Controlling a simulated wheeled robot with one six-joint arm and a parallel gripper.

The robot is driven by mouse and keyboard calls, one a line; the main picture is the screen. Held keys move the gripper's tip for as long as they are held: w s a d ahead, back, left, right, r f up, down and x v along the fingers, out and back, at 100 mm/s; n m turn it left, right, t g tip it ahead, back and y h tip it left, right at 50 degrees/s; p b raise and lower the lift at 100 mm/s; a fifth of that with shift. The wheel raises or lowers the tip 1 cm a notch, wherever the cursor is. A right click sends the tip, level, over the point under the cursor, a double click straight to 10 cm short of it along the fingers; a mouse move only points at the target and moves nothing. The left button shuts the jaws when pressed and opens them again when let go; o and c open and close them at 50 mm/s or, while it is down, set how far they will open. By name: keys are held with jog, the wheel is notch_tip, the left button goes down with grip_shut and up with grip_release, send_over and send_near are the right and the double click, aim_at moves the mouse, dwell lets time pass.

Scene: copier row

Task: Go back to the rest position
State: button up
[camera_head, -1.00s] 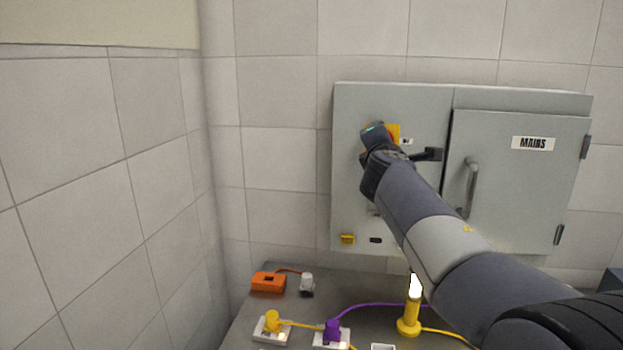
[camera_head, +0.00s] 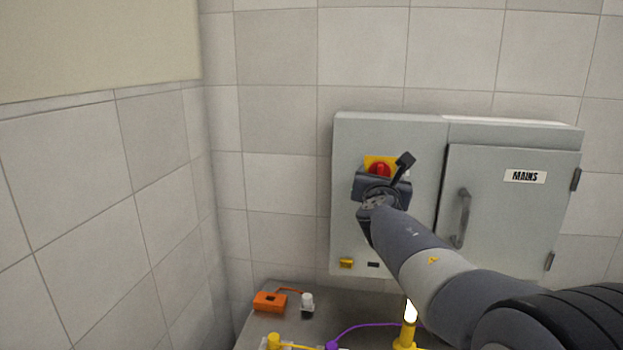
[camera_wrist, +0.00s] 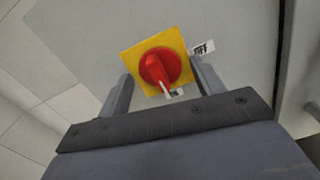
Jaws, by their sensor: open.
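The red rotary knob (camera_head: 380,170) sits on a yellow square plate on the grey wall cabinet (camera_head: 400,135). In the wrist view the red knob (camera_wrist: 160,68) shows whole on its yellow plate (camera_wrist: 136,62), with a pale mark on its handle. My gripper (camera_head: 382,182) is in front of the cabinet, just below the knob in the head view. Its two fingers stand apart in the wrist view (camera_wrist: 160,75), one on each side of the plate, with nothing held between them. Whether the fingertips touch the cabinet cannot be told.
The cabinet door bears a MAINS label (camera_head: 525,176) and a handle (camera_head: 461,218). On the bench below are an orange box (camera_head: 269,302), a white plug (camera_head: 307,302), a purple cable (camera_head: 370,326) and a lit yellow lamp (camera_head: 410,312). The wall left is bare.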

jog(key=shift+n+p, duration=0.5)
jog(key=shift+n, duration=0.3)
